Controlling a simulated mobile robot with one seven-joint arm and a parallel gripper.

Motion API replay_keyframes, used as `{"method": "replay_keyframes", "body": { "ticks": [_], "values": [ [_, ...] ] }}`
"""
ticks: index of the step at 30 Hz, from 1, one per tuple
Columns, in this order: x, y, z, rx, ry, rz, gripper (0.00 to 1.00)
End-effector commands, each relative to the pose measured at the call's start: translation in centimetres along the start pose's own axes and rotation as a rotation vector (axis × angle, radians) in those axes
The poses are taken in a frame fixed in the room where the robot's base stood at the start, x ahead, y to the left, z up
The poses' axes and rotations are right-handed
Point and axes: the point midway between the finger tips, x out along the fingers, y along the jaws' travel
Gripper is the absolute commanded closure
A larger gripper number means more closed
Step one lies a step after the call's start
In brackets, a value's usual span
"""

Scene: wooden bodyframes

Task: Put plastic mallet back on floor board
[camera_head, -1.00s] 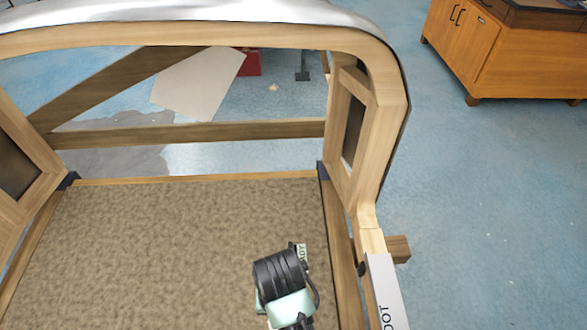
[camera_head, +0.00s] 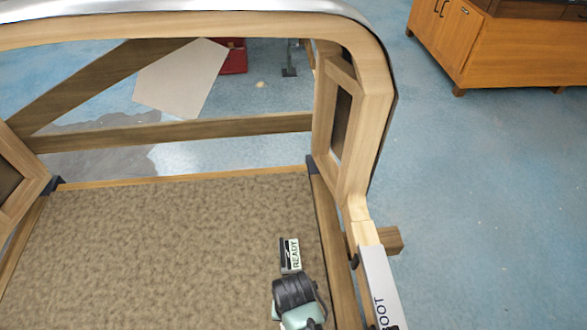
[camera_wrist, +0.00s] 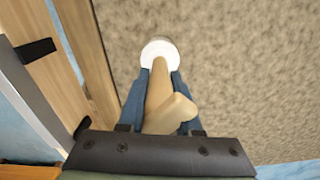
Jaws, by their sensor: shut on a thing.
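In the wrist view the plastic mallet shows as a tan handle (camera_wrist: 166,108) with a round white end (camera_wrist: 159,51). My gripper (camera_wrist: 161,82) is shut on it, with one blue finger on each side of the handle. The floor board (camera_head: 150,240) is the brown speckled panel inside the wooden frame. It fills the background behind the mallet in the wrist view. My wrist is over the board's right part in the head view, where the fingers and mallet are hidden. I cannot tell whether the mallet touches the board.
A wooden side rail (camera_head: 334,250) and a grey lettered strip (camera_head: 379,290) run along the right. A wooden post (camera_head: 350,130) rises at the back right. The board's left and middle are clear.

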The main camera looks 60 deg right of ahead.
Motion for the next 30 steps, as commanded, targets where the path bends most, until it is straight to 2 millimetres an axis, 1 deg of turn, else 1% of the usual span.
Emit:
{"method": "replay_keyframes", "body": {
  "ticks": [4, 7, 8, 12, 13, 20, 23, 26, 30],
  "values": [
    [-0.1, 0.0, 0.0, 0.0, 0.001, 0.0, 1.0],
    [0.3, 0.0, 0.0, 0.0, 0.0, 0.0, 1.0],
    [0.3, 0.0, 0.0, 0.0, 0.0, 0.0, 0.63],
    [0.2, 0.0, 0.0, 0.0, 0.0, 0.0, 0.38],
    [0.2, 0.0, 0.0, 0.0, 0.0, 0.0, 0.37],
    [0.2, 0.0, 0.0, 0.0, 0.0, 0.0, 0.37],
    [-0.2, 0.0, 0.0, 0.0, 0.0, 0.0, 0.37],
    [-1.3, 0.0, -0.1, 0.0, 0.002, -0.001, 0.37],
    [-4.1, 0.0, -0.1, 0.0, 0.004, -0.002, 0.37]
  ]
}}
